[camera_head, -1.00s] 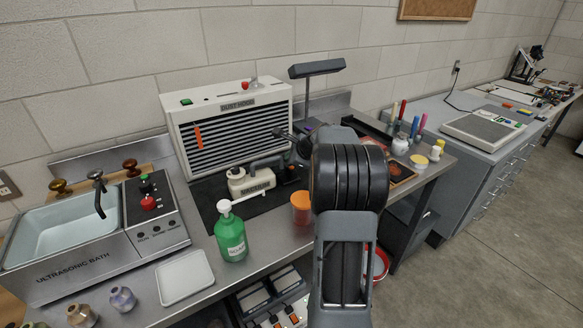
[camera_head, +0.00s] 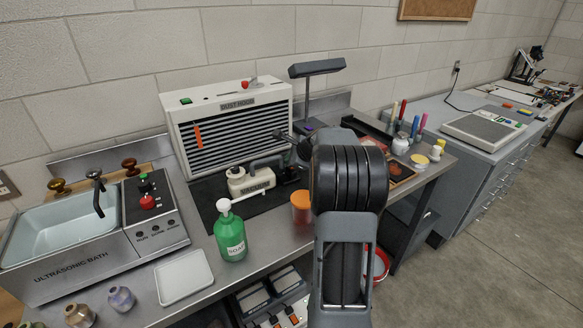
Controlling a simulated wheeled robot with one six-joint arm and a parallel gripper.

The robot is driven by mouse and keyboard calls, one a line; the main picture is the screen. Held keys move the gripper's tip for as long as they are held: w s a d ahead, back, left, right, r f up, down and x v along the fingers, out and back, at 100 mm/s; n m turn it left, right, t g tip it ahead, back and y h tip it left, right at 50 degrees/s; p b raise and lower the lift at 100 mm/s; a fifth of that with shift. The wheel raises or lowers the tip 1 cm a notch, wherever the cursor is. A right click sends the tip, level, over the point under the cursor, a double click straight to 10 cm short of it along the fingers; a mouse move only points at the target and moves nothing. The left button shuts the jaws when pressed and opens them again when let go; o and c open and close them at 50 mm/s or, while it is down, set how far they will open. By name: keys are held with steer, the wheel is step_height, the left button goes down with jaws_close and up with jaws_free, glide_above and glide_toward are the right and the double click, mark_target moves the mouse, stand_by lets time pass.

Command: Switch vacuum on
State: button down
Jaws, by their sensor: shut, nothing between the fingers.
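My arm covers much of the middle of the picture. Beyond its large black joint, a dark wrist part shows, with what looks like my gripper (camera_head: 290,174) low at the right end of the vacuum. The gripper is shut and holds nothing. Its fingertips are small and dark, so I cannot tell whether they touch the vacuum. The vacuum's switch is not clearly visible.
The ultrasonic bath (camera_head: 150,212) and a white tray (camera_head: 184,277) are at left. A lamp (camera_head: 317,68) rises behind my arm.

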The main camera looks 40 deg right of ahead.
steer(key=shift+s+a+f+b, duration=0.1)
steer(key=shift+s+f+b, duration=0.1)
steer(key=shift+f+b, duration=0.45)
stand_by(0.8)
steer(key=shift+f, duration=0.1)
steer(key=shift+w+r+p, duration=0.15)
steer(key=shift+r+p, duration=0.35)
steer(key=shift+p, duration=0.3)
steer(key=shift+r, duration=0.1)
steer(key=shift+w+r+p, duration=0.1)
steer(key=shift+r+p, duration=0.5)
steer(key=shift+r, duration=0.15)
step_height(320, 180, up, 5)
steer(key=p, duration=0.4)
stand_by(1.4)
